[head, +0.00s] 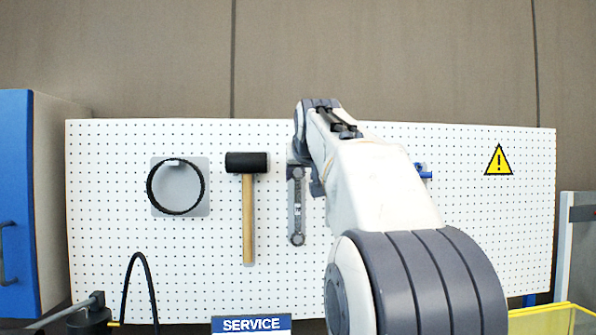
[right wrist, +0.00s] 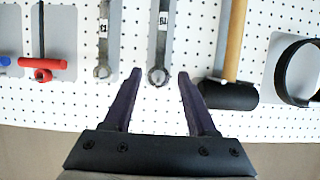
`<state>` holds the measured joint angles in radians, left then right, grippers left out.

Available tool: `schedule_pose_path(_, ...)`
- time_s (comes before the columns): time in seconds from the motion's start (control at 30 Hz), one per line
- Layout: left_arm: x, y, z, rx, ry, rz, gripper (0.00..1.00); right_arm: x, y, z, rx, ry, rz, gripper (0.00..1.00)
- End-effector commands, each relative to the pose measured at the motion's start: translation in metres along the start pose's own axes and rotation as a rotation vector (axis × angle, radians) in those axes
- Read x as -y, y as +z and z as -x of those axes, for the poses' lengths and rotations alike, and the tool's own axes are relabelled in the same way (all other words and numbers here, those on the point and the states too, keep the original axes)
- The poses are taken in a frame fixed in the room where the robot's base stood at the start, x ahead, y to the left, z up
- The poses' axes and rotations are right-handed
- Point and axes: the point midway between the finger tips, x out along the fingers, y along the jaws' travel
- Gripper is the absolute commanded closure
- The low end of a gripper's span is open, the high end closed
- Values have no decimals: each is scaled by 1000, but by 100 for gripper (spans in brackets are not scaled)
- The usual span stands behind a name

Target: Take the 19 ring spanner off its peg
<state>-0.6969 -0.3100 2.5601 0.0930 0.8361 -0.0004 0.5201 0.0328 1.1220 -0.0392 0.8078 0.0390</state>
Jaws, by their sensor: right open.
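The 19 ring spanner (head: 297,218) is a grey spanner hanging upright on the white pegboard, just right of the mallet. In the right wrist view, which shows the board upside down, the 19 spanner (right wrist: 159,45) has a white label and its upper ring end lies between my fingertips. My right gripper (right wrist: 160,74) is open, with one dark finger on each side of that ring end. I cannot tell whether the fingers touch it. In the head view my right arm covers part of the board, and the fingertips are hard to make out. My left gripper is not in view.
A mallet (head: 248,200) and a black ring on a grey plate (head: 194,190) hang to the left. In the wrist view a second spanner (right wrist: 104,40) and a red-handled tool (right wrist: 43,66) hang on the other side. A blue cabinet (head: 16,200) stands far left.

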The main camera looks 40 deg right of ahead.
Motion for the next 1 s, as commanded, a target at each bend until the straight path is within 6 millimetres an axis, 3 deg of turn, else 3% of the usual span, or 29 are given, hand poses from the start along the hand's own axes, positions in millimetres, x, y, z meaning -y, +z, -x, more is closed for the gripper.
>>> schedule_pose_path(0.2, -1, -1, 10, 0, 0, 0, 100, 0, -1, -41, 4, 0, 0, 43)
schedule_pose_path(0.4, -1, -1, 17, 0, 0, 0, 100, 0, -1, -69, 3, 0, 0, 43)
schedule_pose_path(0.6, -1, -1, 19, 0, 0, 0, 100, 0, 0, -81, 2, 0, 0, 43)
schedule_pose_path(0.87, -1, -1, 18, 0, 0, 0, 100, 0, 1, -82, 1, -1, 0, 43)
schedule_pose_path(1.0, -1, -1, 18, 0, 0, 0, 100, 0, 1, -82, 1, -1, 0, 92)
